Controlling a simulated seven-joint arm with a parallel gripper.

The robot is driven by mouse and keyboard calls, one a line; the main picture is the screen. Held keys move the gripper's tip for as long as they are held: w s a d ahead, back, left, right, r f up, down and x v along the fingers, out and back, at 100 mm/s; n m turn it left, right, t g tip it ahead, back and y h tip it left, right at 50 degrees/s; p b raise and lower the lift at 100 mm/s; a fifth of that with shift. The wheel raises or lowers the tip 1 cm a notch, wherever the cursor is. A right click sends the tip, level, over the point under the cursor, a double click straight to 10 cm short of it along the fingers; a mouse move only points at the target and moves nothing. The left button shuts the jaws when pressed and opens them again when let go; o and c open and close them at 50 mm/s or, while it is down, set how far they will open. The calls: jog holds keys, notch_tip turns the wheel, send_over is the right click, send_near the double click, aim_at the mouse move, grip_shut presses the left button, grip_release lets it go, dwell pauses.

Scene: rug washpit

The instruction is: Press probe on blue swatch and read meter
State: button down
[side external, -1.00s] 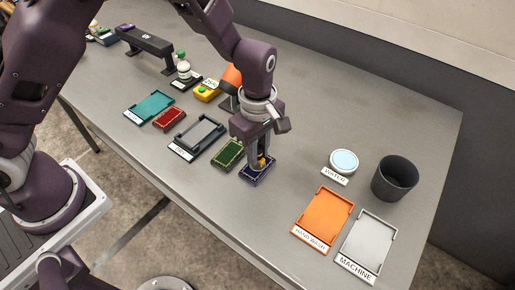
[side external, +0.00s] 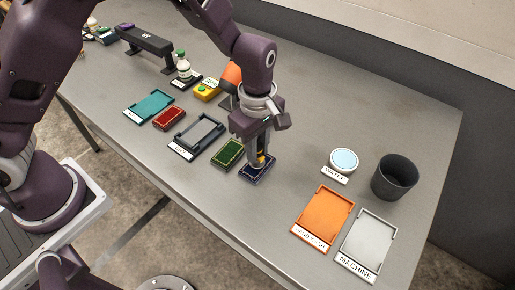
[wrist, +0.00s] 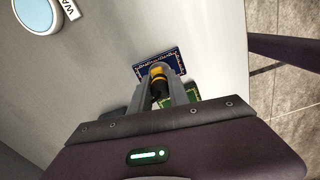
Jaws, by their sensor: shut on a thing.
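The blue swatch (side external: 257,171) is a small dark blue rug piece with a pale patterned border, lying flat on the table. It also shows in the wrist view (wrist: 174,62), partly hidden by what I hold. My gripper (side external: 260,155) points down over it, shut on the yellow and black probe (wrist: 158,80). The probe's lower end is at or just above the swatch; I cannot tell whether it touches. The meter is a yellow box (side external: 207,92) with a small label or display, which I cannot read here.
Green (side external: 228,153) and red (side external: 169,118) swatches lie to the left. A dark tray (side external: 198,138) and teal tray (side external: 150,106) are beyond. To the right are an orange tray (side external: 324,216), grey tray (side external: 369,244), water dish (side external: 344,160) and dark cup (side external: 394,177).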

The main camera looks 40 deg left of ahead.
jog(key=shift+r, duration=3.1)
